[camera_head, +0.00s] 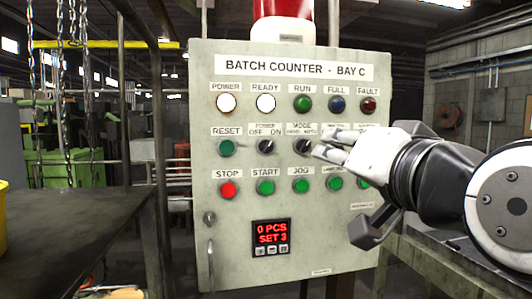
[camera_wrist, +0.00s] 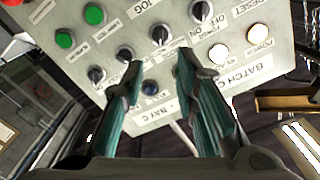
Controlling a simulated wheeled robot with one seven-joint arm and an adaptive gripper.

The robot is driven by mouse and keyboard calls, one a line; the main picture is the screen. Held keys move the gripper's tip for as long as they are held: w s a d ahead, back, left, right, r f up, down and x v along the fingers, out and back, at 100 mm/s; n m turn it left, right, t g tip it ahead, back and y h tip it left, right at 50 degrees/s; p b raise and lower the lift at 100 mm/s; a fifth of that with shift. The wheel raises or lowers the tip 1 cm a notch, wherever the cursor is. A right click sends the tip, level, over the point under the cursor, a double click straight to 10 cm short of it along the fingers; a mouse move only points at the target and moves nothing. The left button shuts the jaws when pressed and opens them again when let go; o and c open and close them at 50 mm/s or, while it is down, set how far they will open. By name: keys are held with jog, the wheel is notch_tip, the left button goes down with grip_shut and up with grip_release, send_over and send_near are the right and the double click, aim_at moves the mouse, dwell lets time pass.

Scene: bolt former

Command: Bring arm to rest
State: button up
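My gripper (camera_head: 322,143) is in front of the right half of the grey batch counter panel (camera_head: 235,215). Its fingers point left, close to the mode selector (camera_head: 302,147). In the wrist view my gripper (camera_wrist: 158,62) has its two fingers apart, with nothing between them. The panel (camera_wrist: 190,75) appears upside down there, with black selectors (camera_wrist: 160,35) beyond the fingertips. I cannot tell whether the fingers touch the panel. The hand hides selectors to the right of mode and part of the rightmost button in the head view.
The power (camera_head: 227,103) and ready (camera_head: 265,103) lamps are white. The display (camera_head: 271,233) reads 0 PCS, SET 3. A dark table (camera_head: 85,235) stands at left with a yellow container (camera_head: 3,220). A metal frame (camera_head: 440,262) is below my arm.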

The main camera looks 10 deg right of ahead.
jog(key=shift+s, duration=0.35)
jog(key=s+f+n+g, duration=0.3)
jog(key=s+f+g, duration=0.2)
jog(key=f, duration=0.6)
jog(key=s+f+n+g, duration=0.3)
jog(key=s+f+g, duration=0.2)
jog(key=f, duration=0.6)
jog(key=shift+a+f+g, duration=0.15)
jog(key=shift+f+g, duration=0.1)
jog(key=shift+g, duration=0.95)
